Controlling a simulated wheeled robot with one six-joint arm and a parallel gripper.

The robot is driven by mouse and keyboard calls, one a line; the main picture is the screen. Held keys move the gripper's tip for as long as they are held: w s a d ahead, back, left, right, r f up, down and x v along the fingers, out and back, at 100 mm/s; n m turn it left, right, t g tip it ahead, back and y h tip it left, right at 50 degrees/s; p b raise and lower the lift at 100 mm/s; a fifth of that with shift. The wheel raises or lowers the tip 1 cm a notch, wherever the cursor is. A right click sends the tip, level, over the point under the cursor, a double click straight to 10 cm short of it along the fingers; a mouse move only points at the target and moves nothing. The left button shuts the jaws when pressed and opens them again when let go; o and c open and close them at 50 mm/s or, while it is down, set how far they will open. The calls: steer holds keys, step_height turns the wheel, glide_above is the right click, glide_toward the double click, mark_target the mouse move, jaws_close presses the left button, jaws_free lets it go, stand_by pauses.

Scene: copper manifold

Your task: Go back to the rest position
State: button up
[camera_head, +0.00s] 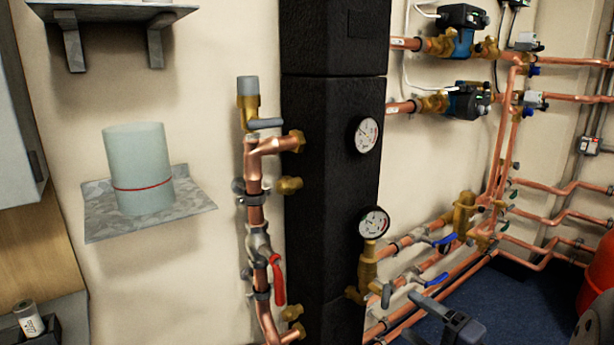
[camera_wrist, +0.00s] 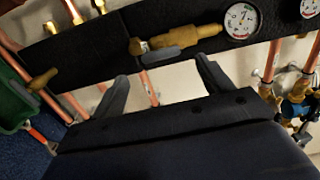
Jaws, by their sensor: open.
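My gripper (camera_wrist: 162,68) shows in the wrist view with its two dark fingers spread apart and nothing between them. Past the fingers are the black manifold block (camera_wrist: 95,60), a brass valve (camera_wrist: 180,36) with a grey lever and a round white gauge (camera_wrist: 241,20). I cannot tell how far the fingertips are from the block. In the head view, a dark grey part at the bottom edge looks like part of my gripper, and most of the arm is out of view.
Copper pipes (camera_head: 254,215) with a red lever (camera_head: 278,280) run left of the tall black block (camera_head: 330,200). Pipes with blue levers (camera_head: 447,240) and pumps (camera_head: 468,103) fill the right. A pale cylinder (camera_head: 139,165) stands on a metal shelf (camera_head: 195,195). A red object (camera_head: 598,275) is at the right edge.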

mark_target(389, 300)
steer(key=b+x, duration=0.2)
steer(key=x, duration=0.6)
steer(key=shift+f, duration=0.1)
steer(key=m, duration=0.4)
steer(key=shift+m, duration=0.4)
steer(key=m, duration=0.4)
steer(key=shift+m, duration=0.3)
steer(key=m, duration=0.3)
steer(key=m+p, duration=0.1)
steer(key=m, duration=0.2)
steer(key=shift+r+p, duration=0.3)
steer(key=shift+p, duration=0.05)
steer(key=shift+m+p, duration=0.5)
steer(key=shift+m, duration=0.3)
steer(key=shift+f+m, duration=0.15)
steer(key=shift+m, duration=0.25)
steer(key=shift+d, duration=0.1)
